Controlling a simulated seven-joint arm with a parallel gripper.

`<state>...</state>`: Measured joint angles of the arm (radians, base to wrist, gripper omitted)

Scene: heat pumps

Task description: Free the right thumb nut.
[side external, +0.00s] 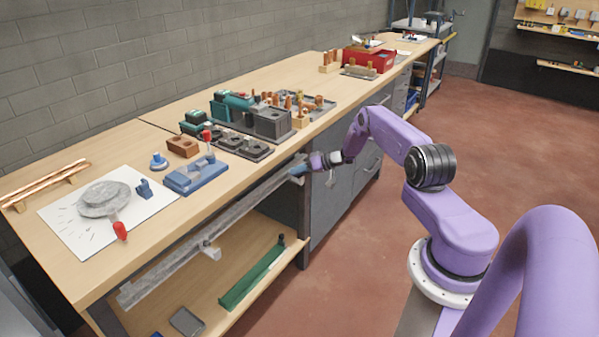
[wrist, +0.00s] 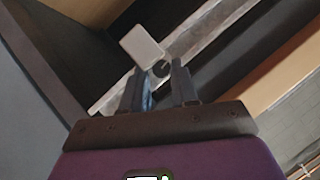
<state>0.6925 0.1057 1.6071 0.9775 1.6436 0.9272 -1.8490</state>
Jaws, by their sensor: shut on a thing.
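A long grey metal rail (side external: 185,258) runs along the front of the bench, below the top's edge. My gripper (side external: 301,169) is at the rail's far right end, under the bench edge. In the wrist view, my gripper's two dark fingers (wrist: 160,80) stand either side of a small dark round knob (wrist: 160,69), which looks like the right thumb nut. The fingers are shut on it. A pale grey block (wrist: 140,45) sits just beyond the knob, against the rail (wrist: 205,45). The nut is hidden in the side view, and its thread cannot be seen.
The wooden bench top (side external: 120,250) overhangs close to my gripper. Grey cabinets (side external: 345,205) stand just behind it. A lower shelf (side external: 190,300) holds a green bar (side external: 252,276). Fixtures and a blue block (side external: 188,178) stand on the bench.

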